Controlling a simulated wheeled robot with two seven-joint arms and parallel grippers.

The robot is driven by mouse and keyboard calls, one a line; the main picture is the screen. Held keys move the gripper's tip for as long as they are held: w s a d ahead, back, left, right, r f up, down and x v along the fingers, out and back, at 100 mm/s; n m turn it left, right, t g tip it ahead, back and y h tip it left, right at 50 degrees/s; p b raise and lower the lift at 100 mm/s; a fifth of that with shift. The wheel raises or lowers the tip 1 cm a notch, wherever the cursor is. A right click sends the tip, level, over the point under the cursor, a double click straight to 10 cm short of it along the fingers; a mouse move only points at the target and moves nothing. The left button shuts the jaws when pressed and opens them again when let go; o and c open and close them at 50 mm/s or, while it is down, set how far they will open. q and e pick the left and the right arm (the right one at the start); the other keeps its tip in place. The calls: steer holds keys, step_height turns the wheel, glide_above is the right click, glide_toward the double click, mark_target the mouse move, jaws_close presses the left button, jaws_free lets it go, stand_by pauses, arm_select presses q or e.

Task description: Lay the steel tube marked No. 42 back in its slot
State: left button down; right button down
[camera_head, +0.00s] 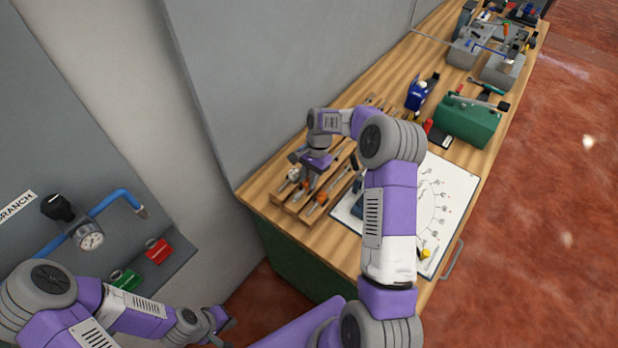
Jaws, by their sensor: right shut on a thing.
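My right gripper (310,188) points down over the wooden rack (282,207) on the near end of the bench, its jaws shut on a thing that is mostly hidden. I take it for the steel tube, but it is too small to make out and no No. 42 mark can be read. The rack has long slots, with several thin tools or tubes with orange and grey parts lying in it. I cannot tell which slot is empty. My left gripper (222,326) is low at the bottom left, away from the bench, and seems open and empty.
A white sheet with drawings (455,190) lies right of the rack, partly behind my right arm. A green box (468,122), a blue tool (418,95) and grey blocks (500,70) stand farther back. A wall panel with a gauge (90,240) and blue pipe is at left.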

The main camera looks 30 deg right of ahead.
steer(key=shift+f, duration=0.35)
steer(key=c, duration=0.9)
jaws_free()
steer(key=shift+r, duration=0.1)
steer(key=shift+c, duration=0.2)
steer(key=shift+w, duration=0.1)
steer(key=shift+r+p, duration=0.35)
steer(key=shift+r, duration=0.4)
steer(key=shift+r+p, duration=2)
steer(key=shift+r, duration=0.75)
steer(key=shift+s+f, duration=0.15)
steer(key=shift+s, duration=0.05)
